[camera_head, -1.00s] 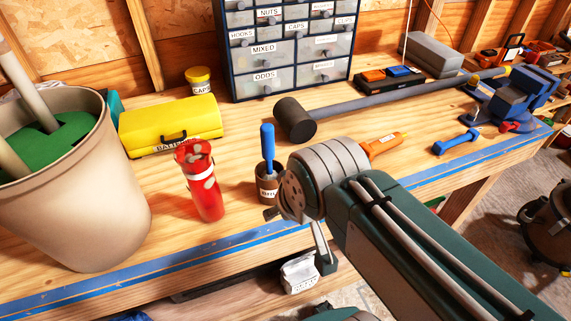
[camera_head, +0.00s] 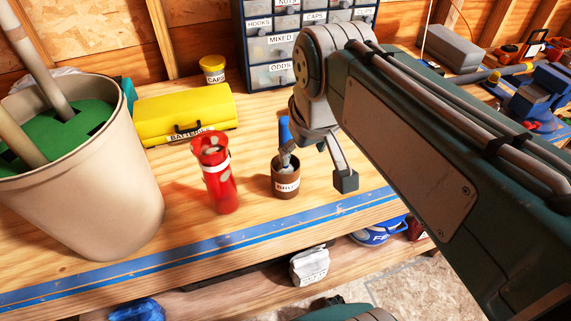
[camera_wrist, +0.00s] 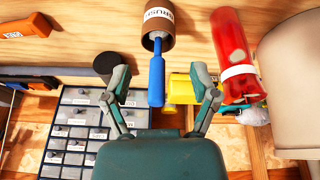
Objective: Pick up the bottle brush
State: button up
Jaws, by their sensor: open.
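The bottle brush has a blue handle (camera_head: 284,130) and stands in a brown cup (camera_head: 286,187) with a "BRUSH" label, near the bench's front edge. In the wrist view the blue handle (camera_wrist: 157,82) points from the cup (camera_wrist: 158,42) down toward my palm. In the wrist view my open gripper (camera_wrist: 162,88) has one finger on each side of the handle, with visible gaps.
A yellow battery case (camera_head: 187,110), a yellow caps jar (camera_head: 213,70) and a drawer cabinet (camera_head: 270,47) stand behind. A large beige bucket (camera_head: 105,200) fills the left. Blue tape (camera_head: 170,255) runs along the front edge.

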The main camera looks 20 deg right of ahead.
aim_at(284, 117)
jog(key=w+r+g, duration=0.1)
jog(key=w+r, duration=0.1)
jog(key=w, duration=0.1)
jog(key=w+r+n+g, duration=0.1)
jog(key=w+r, duration=0.1)
jog(key=w, duration=0.1)
jog(key=w+r+n+g, duration=0.1)
jog(key=w+r, duration=0.2)
jog(key=w, duration=0.1)
jog(key=shift+g, duration=0.3)
notch_tip(284, 117, down, 5)
jog(key=shift+s+f, duration=0.25)
jog(key=shift+f, duration=1.25)
jog(key=shift+s+f, duration=0.15)
jog(key=shift+f, duration=1.2)
grip_shut()
